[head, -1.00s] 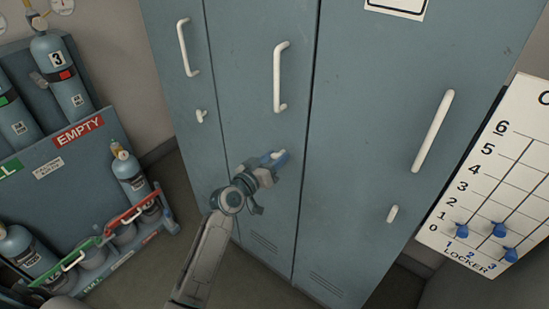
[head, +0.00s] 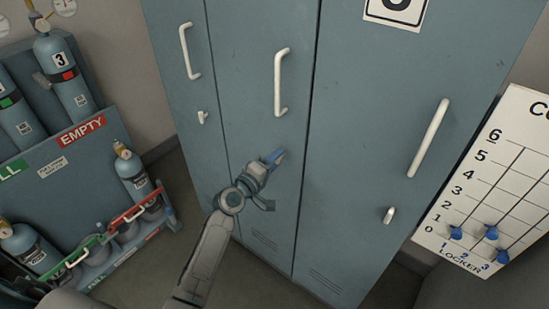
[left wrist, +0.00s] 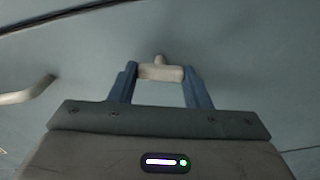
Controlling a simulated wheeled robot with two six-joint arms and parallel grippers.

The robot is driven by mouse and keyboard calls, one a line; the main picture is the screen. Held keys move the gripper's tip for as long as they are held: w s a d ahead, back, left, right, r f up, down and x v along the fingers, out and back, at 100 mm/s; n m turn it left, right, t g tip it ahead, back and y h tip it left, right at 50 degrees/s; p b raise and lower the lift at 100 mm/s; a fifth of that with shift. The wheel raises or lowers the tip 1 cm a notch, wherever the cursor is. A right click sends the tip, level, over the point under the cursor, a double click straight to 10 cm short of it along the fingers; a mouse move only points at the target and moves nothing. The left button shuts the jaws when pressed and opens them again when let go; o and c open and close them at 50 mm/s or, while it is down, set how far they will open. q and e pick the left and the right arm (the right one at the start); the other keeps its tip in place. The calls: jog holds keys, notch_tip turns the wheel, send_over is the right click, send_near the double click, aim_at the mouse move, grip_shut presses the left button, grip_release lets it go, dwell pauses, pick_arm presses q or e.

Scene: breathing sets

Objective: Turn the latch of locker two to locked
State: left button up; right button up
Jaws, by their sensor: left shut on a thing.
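Locker two is the middle blue-grey door (head: 262,30) in the head view, with a white vertical handle (head: 280,82). My left gripper (head: 275,157) is at this door below the handle, its blue fingers against the latch area. In the left wrist view the small pale latch (left wrist: 160,73) sits between the two blue fingers of the left gripper (left wrist: 160,90), which is shut on it. The latch bar lies roughly along the line of the handle (left wrist: 27,92) there. In the head view the fingers mostly hide the latch. My right gripper is not in view.
The left locker has its own latch (head: 202,117), the right locker another (head: 389,215). A white locker chart (head: 515,180) with blue markers hangs at the right. A blue rack (head: 60,190) with gas cylinders stands at the left. The floor before the lockers shows little.

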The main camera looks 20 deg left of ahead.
pick_arm(q)
jog(key=shift+n+p, duration=0.35)
jog(key=shift+n, duration=0.95)
jog(key=o, duration=1)
jog(key=shift+f, duration=0.1)
jog(key=shift+b+v, duration=0.85)
jog(key=shift+v, duration=4.55)
